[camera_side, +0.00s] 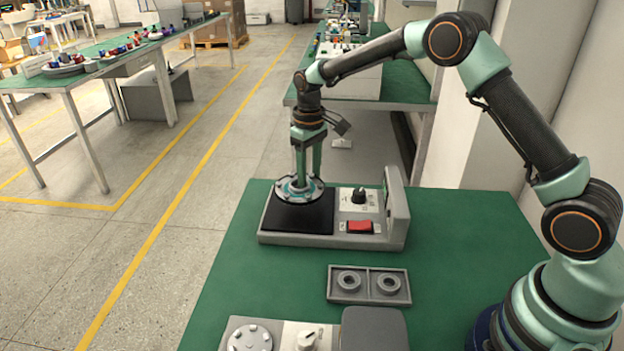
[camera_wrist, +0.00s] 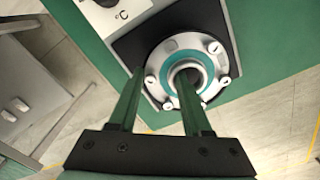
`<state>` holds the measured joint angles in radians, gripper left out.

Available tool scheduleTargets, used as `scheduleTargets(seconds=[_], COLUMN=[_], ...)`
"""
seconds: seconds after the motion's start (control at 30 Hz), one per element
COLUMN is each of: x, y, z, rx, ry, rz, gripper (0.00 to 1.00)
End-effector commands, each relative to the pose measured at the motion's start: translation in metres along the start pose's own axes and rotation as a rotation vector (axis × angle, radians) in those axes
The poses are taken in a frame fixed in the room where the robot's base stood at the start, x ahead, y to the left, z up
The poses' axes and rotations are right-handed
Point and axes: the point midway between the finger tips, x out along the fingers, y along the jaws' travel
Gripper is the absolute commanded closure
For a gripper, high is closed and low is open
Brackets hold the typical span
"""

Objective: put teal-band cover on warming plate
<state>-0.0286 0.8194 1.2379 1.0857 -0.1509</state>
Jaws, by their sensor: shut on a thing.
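The teal-band cover (camera_side: 287,193) is a round grey metal disc with a teal ring, a raised centre and several bolts around its rim. In the wrist view the cover (camera_wrist: 214,62) sits below my fingers over the black plate. My gripper (camera_side: 300,183) points straight down and is shut on the cover's centre; its green fingers (camera_wrist: 160,105) also show in the wrist view. The warming plate (camera_side: 312,219) is a black square on a grey unit with a red switch and a black knob. The cover is over the plate's far left part; I cannot tell whether it touches.
A grey tray (camera_side: 368,301) with two rings lies in front of the warming unit. Another grey unit (camera_side: 250,336) with a bolted disc and a knob is at the front edge. The green table (camera_side: 455,230) is clear to the right. An upright grey panel (camera_side: 397,205) stands at the unit's right end.

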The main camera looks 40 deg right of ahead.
Motion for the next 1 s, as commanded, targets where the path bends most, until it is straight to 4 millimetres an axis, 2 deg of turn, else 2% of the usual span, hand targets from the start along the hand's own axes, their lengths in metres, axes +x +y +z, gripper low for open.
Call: scheduleTargets(seconds=[0.13, 0.4, 0.77, 0.8, 0.83, 0.87, 1.0], x=[0.009, 0.043, 0.046, 0.047, 0.047, 0.047, 0.046], y=[0.0, 0.0, 0.0, 0.0, 0.0, 0.0, 0.0], z=[0.0, 0.0, 0.0, 0.0, 0.0, 0.0, 0.0], rx=[0.0, 0.0, 0.0, 0.0, 0.0, 0.0, 0.0], ry=[-0.001, -0.001, 0.0, 0.0, 0.0, 0.0, 0.0], rz=[0.0, 0.0, 0.0, 0.0, 0.0, 0.0, 0.0], gripper=[1.0, 1.0, 1.0, 0.44, 0.32, 0.21, 0.21])
